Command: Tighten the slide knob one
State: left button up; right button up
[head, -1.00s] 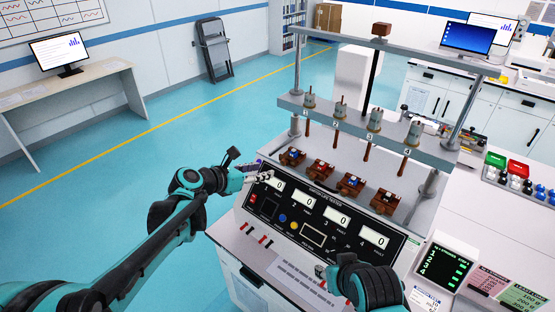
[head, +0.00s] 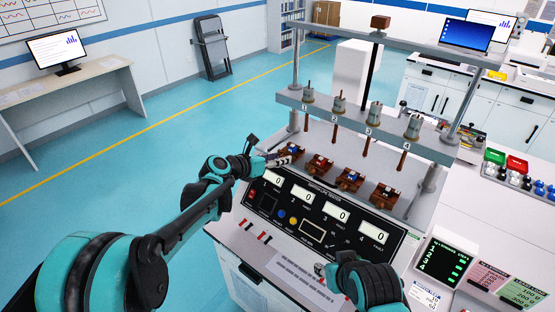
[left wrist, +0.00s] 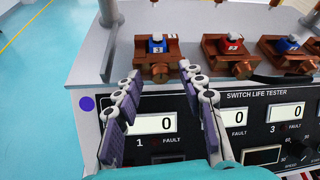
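The number-one slide, a brown block with a blue-topped switch (left wrist: 157,45), sits at the left of the row on the tester. Its slide knob (left wrist: 160,72), a small brown round piece, sticks out at the front in the left wrist view. My left gripper (head: 284,158) is at this slide in the head view and covers part of it. In the left wrist view my left gripper (left wrist: 158,72) is open, with one finger on either side of the knob and nothing visibly held. My right gripper (head: 322,268) is low by the tester's front; its fingers are mostly hidden by its own body.
More brown slides stand to the right, the closest with a red switch (left wrist: 232,43). The display panel (head: 320,215) lies below the row. A shelf (head: 370,127) with hanging rods is above.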

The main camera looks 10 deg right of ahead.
pick_arm(q)
grip_shut()
jog(key=shift+s+d+m+t+y, duration=0.2)
jog(key=shift+m+t+y, duration=0.25)
jog(key=shift+m, duration=0.35)
jog(key=shift+m+t+y, duration=0.25)
jog(key=shift+m+t, duration=0.1)
jog(key=shift+m, duration=0.25)
grip_release()
jog(key=shift+a, duration=0.1)
jog(key=v, duration=1.2)
